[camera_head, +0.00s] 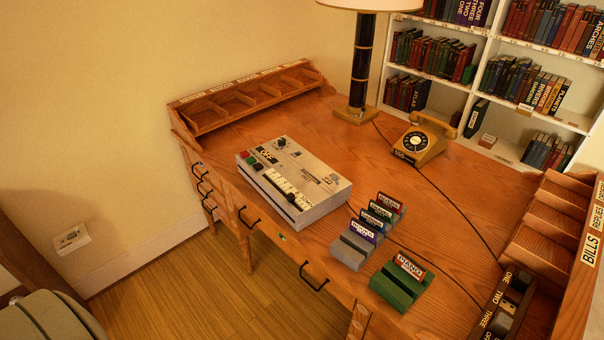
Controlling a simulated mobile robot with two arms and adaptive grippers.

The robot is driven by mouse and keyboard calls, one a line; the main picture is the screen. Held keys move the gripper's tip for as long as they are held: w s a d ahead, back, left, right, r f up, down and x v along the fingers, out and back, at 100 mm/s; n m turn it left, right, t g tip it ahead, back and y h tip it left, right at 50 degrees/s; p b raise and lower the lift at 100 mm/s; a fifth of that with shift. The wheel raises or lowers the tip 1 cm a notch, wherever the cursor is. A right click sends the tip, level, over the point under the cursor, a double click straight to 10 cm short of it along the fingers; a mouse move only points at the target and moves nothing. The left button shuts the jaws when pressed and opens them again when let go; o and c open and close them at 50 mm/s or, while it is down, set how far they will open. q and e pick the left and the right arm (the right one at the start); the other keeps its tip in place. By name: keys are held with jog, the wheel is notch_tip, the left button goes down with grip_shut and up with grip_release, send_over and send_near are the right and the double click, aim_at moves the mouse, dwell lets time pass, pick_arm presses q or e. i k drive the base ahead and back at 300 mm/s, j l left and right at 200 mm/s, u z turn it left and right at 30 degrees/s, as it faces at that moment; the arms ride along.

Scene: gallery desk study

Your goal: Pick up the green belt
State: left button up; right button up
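I cannot make out anything that is clearly a green belt. The plainest green thing is a block-like holder (400,284) at the desk's front right, with a red-and-white card labelled PIANO (410,267) standing in it. A tiny green spot (282,237) shows on the desk's front edge, too small to identify. Neither of my grippers is in view.
The wooden desk (345,140) bears a grey machine with buttons (310,177), several card holders (352,250), a yellow telephone (424,140) and a lamp (360,70). Compartment racks line its back left (250,95) and right (550,225). A cord crosses the top. Bookshelves stand behind.

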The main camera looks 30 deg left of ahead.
aim_at(379, 210)
jog(key=i+j+z, duration=0.3)
jog(key=j, duration=0.25)
jog(key=i+j+z, duration=0.15)
jog(key=j, duration=0.15)
jog(key=i+j+z, duration=0.15)
jog(key=j, duration=0.15)
jog(key=k, duration=0.05)
